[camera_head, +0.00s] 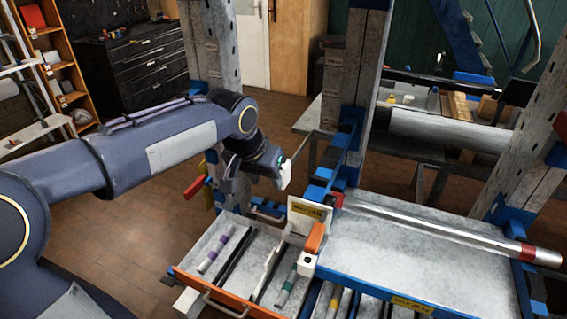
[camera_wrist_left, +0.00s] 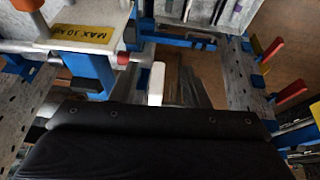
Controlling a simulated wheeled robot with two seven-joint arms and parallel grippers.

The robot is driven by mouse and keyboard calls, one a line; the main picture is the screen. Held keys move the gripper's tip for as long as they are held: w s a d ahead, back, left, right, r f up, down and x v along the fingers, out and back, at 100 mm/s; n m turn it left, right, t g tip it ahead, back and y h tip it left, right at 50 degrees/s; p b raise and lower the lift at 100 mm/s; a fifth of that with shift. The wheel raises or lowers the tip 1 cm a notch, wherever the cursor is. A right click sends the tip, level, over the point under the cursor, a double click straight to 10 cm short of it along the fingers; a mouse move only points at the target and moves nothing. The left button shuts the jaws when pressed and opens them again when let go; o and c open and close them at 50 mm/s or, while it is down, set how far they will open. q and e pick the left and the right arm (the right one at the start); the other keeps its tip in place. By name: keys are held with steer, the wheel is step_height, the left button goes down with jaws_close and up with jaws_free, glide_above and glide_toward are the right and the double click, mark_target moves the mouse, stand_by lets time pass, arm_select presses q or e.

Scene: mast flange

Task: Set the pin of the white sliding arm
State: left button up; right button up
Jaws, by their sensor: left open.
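The white plate (camera_head: 297,219) with a yellow load label stands by the front corner of the blue-edged shelf; I take it as part of the white sliding arm. It also shows at the upper left of the left wrist view (camera_wrist_left: 105,16). An orange block (camera_head: 314,238) sits beside it, above a small white block (camera_head: 307,262). I cannot tell which piece is the pin. My left gripper (camera_head: 284,174) is open, above and behind the plate, apart from it. In the left wrist view a white piece (camera_wrist_left: 155,84) shows just past my dark gripper body. My right gripper is out of view.
An open drawer (camera_head: 190,272) holds several tubes below the gripper. A long metal tube (camera_head: 440,226) with red ends lies on the shelf (camera_head: 400,265). Perforated uprights (camera_head: 350,70) with blue brackets stand close right. A red handle (camera_head: 194,187) sticks out left.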

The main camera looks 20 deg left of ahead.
mark_target(284, 174)
arm_select(q)
steer(key=w+r, duration=0.1)
steer(key=w, duration=0.5)
steer(key=shift+y, duration=0.3)
steer(key=x, duration=0.4)
steer(key=p+x, duration=0.1)
steer(key=x, duration=0.2)
steer(key=shift+w+d+f+p, duration=0.2)
steer(key=shift+w+f+p, duration=0.1)
steer(key=shift+w, duration=0.1)
jaws_close()
